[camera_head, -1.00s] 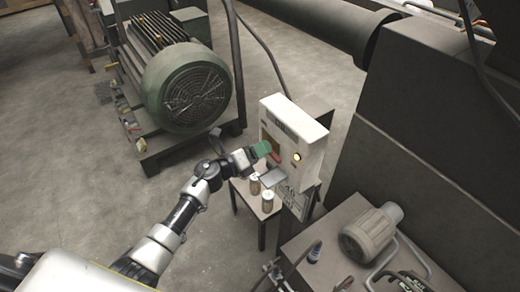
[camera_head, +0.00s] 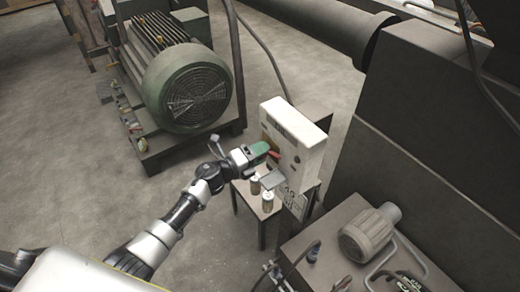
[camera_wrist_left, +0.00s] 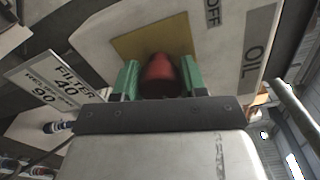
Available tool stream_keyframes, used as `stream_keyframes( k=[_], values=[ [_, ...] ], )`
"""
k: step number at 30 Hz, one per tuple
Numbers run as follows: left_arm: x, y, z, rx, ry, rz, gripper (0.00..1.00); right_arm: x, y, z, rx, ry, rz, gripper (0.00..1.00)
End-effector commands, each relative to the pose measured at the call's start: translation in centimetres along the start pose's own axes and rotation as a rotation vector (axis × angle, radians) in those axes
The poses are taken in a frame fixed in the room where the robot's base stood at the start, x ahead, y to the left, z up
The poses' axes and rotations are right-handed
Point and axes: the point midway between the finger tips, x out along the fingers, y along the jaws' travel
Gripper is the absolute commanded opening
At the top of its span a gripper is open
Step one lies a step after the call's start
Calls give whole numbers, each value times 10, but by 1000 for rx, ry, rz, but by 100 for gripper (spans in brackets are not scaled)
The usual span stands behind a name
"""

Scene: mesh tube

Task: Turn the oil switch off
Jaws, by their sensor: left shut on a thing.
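The oil switch is a red knob (camera_wrist_left: 161,72) on a yellow plate (camera_wrist_left: 150,42) on the front of a white box (camera_head: 297,140). In the left wrist view the box bears the words OFF and OIL. My left gripper (camera_head: 262,150) is at the box front, with its green fingers on both sides of the red knob; it also shows in the left wrist view (camera_wrist_left: 160,80). It is shut on the knob. The red knob shows at the fingertips in the head view (camera_head: 273,154). The right gripper is not in view.
A big green motor (camera_head: 186,88) stands behind left, a pump (camera_head: 369,235) at front right.

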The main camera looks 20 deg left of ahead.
Motion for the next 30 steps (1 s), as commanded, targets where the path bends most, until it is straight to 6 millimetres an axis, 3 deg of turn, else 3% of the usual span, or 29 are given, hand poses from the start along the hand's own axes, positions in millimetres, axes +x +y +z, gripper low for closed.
stream_keyframes(
  k=[30],
  values=[
    [-1, 3, -4, -938, 4, 9, 18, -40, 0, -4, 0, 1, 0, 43]
  ],
)
